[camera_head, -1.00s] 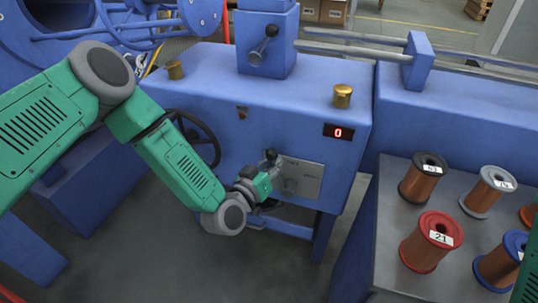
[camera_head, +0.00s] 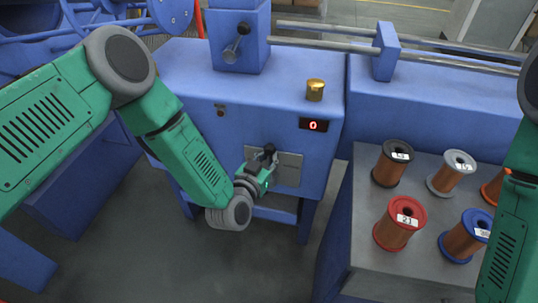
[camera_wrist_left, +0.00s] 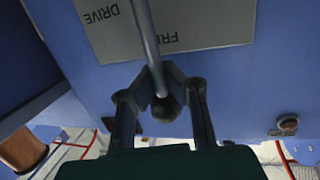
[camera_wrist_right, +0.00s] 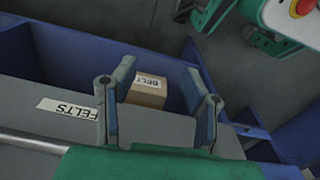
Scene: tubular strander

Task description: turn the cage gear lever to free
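The cage gear lever (camera_head: 270,149) has a dark knob and sits before a grey plate (camera_head: 289,170) on the blue machine's front. In the left wrist view its metal rod (camera_wrist_left: 146,38) crosses the plate beside upside-down lettering, partly covering what looks like "FREE"; "DRIVE" is to the left. My left gripper (camera_head: 264,168) is at the lever. In the left wrist view its fingers (camera_wrist_left: 160,80) close in on both sides of the rod by the knob (camera_wrist_left: 166,107). The lever's pivot is out of that view. My right gripper (camera_wrist_right: 160,95) is open and empty.
Several wire spools, one red (camera_head: 400,222), stand on a grey-topped table (camera_head: 350,250) at right. A second lever (camera_head: 236,42) is higher on the machine. A red "0" display (camera_head: 313,125) is above the plate. A box labelled "BELT" (camera_wrist_right: 147,92) shows below my right gripper.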

